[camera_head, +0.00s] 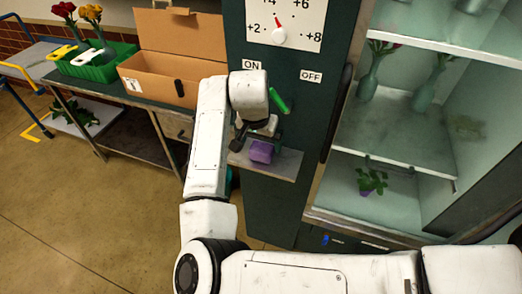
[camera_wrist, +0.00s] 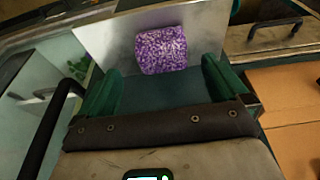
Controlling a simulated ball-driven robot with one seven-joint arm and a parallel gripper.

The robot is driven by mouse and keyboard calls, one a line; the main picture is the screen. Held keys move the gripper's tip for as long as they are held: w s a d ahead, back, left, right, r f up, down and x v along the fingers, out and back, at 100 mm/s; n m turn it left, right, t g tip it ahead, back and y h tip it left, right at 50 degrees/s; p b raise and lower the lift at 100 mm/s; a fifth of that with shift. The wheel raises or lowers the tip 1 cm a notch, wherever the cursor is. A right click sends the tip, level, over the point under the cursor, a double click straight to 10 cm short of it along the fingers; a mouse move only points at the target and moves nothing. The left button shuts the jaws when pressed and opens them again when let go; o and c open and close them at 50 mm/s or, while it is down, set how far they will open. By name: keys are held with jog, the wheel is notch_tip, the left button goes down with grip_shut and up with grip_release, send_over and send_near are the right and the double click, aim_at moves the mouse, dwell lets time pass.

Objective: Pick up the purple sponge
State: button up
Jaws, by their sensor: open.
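The purple sponge (camera_head: 262,152) lies on a small metal shelf (camera_head: 286,166) on the front of the dark green cabinet. In the wrist view the speckled purple sponge (camera_wrist: 162,50) lies on the bare metal surface (camera_wrist: 112,38), beyond my fingertips. My gripper (camera_wrist: 161,72) is open and empty, with one green finger to the left of the sponge and one to the right, both nearer the camera. In the head view my gripper (camera_head: 258,136) is just above the sponge and partly hidden by my wrist. Whether a finger touches the sponge cannot be told.
A green lever (camera_head: 278,100) stands close to my wrist, between the ON and OFF labels. An open glass-fronted cabinet with vases and a potted plant (camera_head: 371,181) is at right. An open cardboard box (camera_head: 172,75) and a green crate (camera_head: 97,67) stand on the left table.

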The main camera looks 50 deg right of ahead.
aim_at(261, 147)
jog(key=shift+p+x, duration=0.55)
jog(key=shift+x, duration=1.85)
jog(key=shift+w, duration=0.15)
jog(key=shift+c, duration=0.4)
jog(key=c, duration=0.9)
